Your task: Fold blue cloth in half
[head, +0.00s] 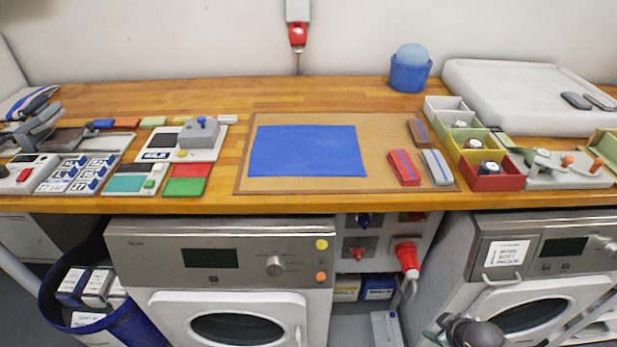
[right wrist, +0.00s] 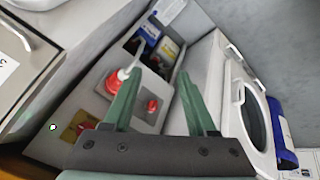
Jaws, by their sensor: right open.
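The blue cloth (head: 305,150) lies flat and spread out as a rectangle on a brown board (head: 375,134) in the middle of the wooden counter. My right gripper (head: 436,327) is low at the bottom right of the head view, in front of the machines and well below the cloth. In the right wrist view my right gripper (right wrist: 157,80) is open, with its two green fingers apart and nothing between them. The cloth does not show in that view. My left gripper is not in view.
Red, grey and brown blocks with blue stripes lie on the board's right side. Coloured bins (head: 490,172), a blue tub (head: 410,73) and a white slab (head: 525,95) stand to the right. Control boxes and a grey device crowd the left. Front-loading machines (head: 220,235) stand below the counter.

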